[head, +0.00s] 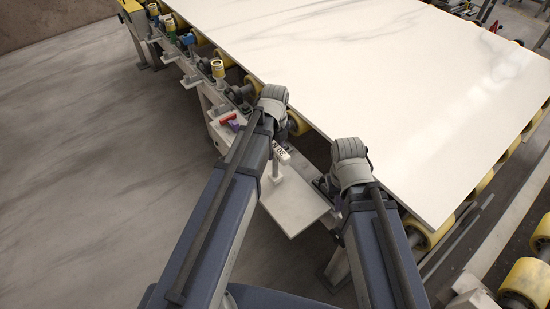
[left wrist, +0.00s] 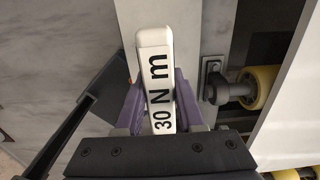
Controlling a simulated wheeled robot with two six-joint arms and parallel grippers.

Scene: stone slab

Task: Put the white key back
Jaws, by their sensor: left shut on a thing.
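The white key (left wrist: 155,55) is a pale bar marked "30 N m" in black. In the left wrist view it lies between the purple fingers of my left gripper (left wrist: 160,92), which is shut on it. In the head view the key's white marked end (head: 279,155) shows just right of my left arm, above a pale plate. My left gripper is mostly hidden there behind the arm. My right arm shows in the head view, but its gripper is out of sight.
A large white marble slab (head: 370,70) lies on yellow rollers. A pale plate (head: 295,208) juts out below its edge. Small red (head: 227,119) and purple (head: 234,126) items sit left of my left arm. Yellow-topped fittings (head: 217,66) line the frame. Open floor lies left.

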